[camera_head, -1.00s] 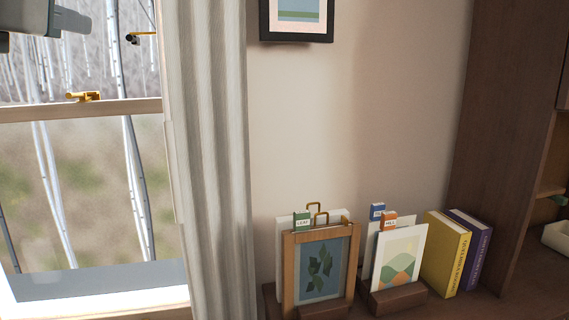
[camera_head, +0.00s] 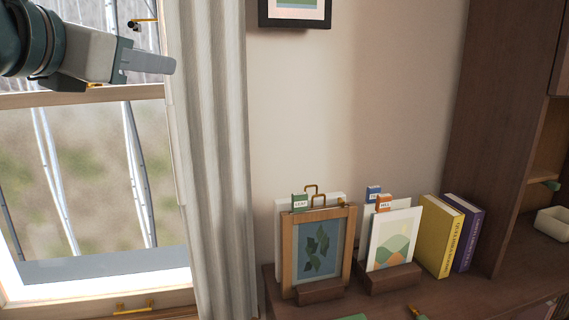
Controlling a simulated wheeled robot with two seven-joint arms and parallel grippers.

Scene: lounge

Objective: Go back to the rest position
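My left gripper (camera_head: 150,62) comes in from the upper left of the head view, in front of the window. Its fingers point right, toward the curtain, and I see them from the side as one grey shape. I cannot tell whether they are open or shut, and nothing shows held in them. My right gripper is not in view.
A window (camera_head: 95,185) and a pale curtain (camera_head: 207,160) fill the left. A wooden cabinet top (camera_head: 440,295) holds a leaf picture (camera_head: 318,250), a hill picture (camera_head: 393,240), a yellow book (camera_head: 440,238) and a purple book (camera_head: 470,235). A white tray (camera_head: 553,222) sits at right.

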